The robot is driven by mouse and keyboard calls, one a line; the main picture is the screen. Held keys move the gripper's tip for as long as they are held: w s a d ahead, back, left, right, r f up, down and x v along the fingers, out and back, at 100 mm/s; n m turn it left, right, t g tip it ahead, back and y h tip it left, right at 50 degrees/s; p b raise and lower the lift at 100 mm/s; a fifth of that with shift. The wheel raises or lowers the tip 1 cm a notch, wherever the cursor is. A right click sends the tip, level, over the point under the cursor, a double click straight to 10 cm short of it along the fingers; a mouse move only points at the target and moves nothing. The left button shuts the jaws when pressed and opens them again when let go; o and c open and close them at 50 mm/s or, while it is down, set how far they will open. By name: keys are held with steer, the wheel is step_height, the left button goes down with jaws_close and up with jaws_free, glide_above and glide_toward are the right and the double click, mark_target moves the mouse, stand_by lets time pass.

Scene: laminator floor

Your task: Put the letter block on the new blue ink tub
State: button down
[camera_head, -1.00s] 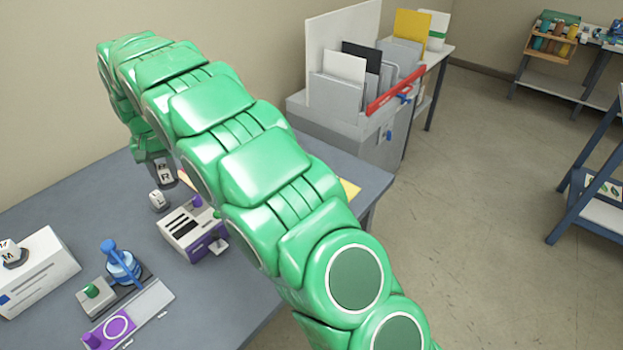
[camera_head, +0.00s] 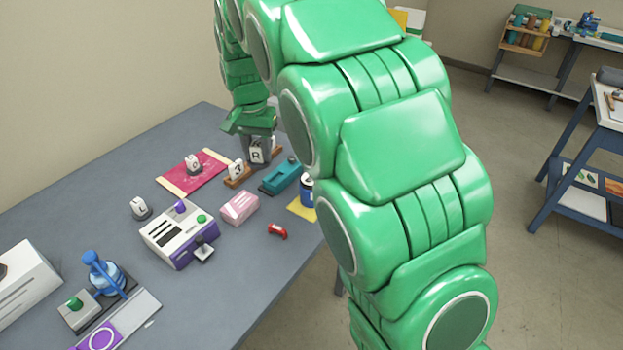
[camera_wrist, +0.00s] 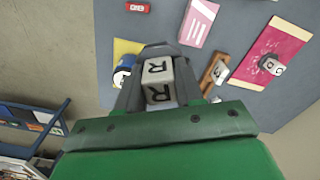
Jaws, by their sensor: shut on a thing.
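A white letter block marked R (camera_head: 257,155) is between the fingers of my gripper (camera_head: 258,146), which is shut on it. In the wrist view the block (camera_wrist: 158,72) shows its letter between the two dark fingers. A blue tub with a white band (camera_head: 307,188) stands on a yellow sheet (camera_head: 297,209) near the table's right edge, partly hidden behind my arm. In the wrist view this blue tub (camera_wrist: 121,76) is just left of my gripper, apart from the block. I cannot tell the block's exact height above the table.
A wooden holder with a letter block (camera_head: 237,172), a teal stapler-like tool (camera_head: 280,178), a pink box (camera_head: 239,207) and a small red thing (camera_head: 277,231) stand nearby. A pink mat (camera_head: 175,180) bears another block. A white-and-purple machine (camera_head: 180,238) is further left.

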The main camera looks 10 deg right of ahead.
steer(key=s+d+r+m, duration=0.1)
steer(key=s+d+m, duration=0.25)
steer(key=d, duration=0.35)
steer(key=s+d+m, duration=0.2)
steer(key=s+d, duration=0.3)
steer(key=d, duration=0.2)
glide_above(311, 190)
steer(key=s, duration=0.2)
step_height(311, 190, down, 4)
steer(key=shift+n, duration=0.25)
steer(key=w+f, duration=0.4)
steer(key=shift+d, duration=0.35)
steer(key=shift+w+f, duration=0.65)
steer(key=shift+f, duration=1.7)
steer(key=shift+f, duration=0.15)
steer(key=c, duration=0.7)
jaws_free()
